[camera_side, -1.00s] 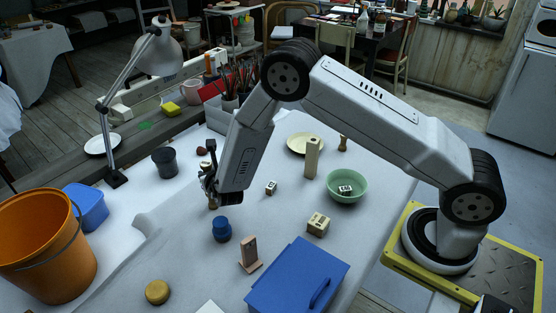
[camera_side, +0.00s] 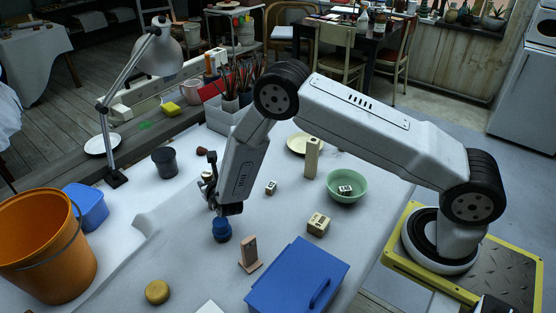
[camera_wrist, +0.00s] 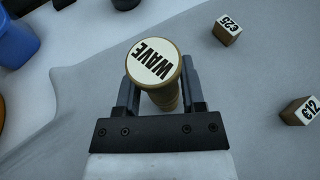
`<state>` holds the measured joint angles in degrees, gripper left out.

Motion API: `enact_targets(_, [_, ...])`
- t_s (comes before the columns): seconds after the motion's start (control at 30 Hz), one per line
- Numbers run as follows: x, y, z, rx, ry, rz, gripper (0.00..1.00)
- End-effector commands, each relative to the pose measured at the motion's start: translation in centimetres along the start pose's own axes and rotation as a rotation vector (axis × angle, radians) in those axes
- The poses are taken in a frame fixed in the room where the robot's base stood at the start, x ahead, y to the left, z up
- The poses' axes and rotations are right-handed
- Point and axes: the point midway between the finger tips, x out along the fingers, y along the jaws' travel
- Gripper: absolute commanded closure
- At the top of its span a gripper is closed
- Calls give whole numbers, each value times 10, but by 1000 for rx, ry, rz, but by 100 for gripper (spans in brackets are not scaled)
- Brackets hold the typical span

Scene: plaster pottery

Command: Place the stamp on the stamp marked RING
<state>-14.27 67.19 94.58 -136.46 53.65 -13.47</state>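In the wrist view, a wooden stamp with a round cream top marked WAVE (camera_wrist: 153,63) stands between the two dark fingers of my gripper (camera_wrist: 160,92). The fingers flank it, but contact with its body cannot be made out. A round tan object (camera_side: 158,291) lies near the front, with no readable mark. I can read RING on nothing in view.
Two price cubes (camera_wrist: 228,30) (camera_wrist: 300,110) lie to the right. A wooden stand (camera_side: 250,254), blue box (camera_side: 298,280), green bowl (camera_side: 347,187), dark cup (camera_side: 165,162), blue tub (camera_side: 86,206) and orange bucket (camera_side: 45,245) surround the work. Open cloth lies at front left.

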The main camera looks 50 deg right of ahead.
Motion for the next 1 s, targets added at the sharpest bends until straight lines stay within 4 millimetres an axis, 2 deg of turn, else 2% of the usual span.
enact_targets(0.57, [-4, 0, 2, 0, 1, 0, 32])
enact_targets(0.77, [-19, 0, 3, 0, 0, 1, 32])
enact_targets(1.0, [-49, 0, 3, -1, 1, 1, 32])
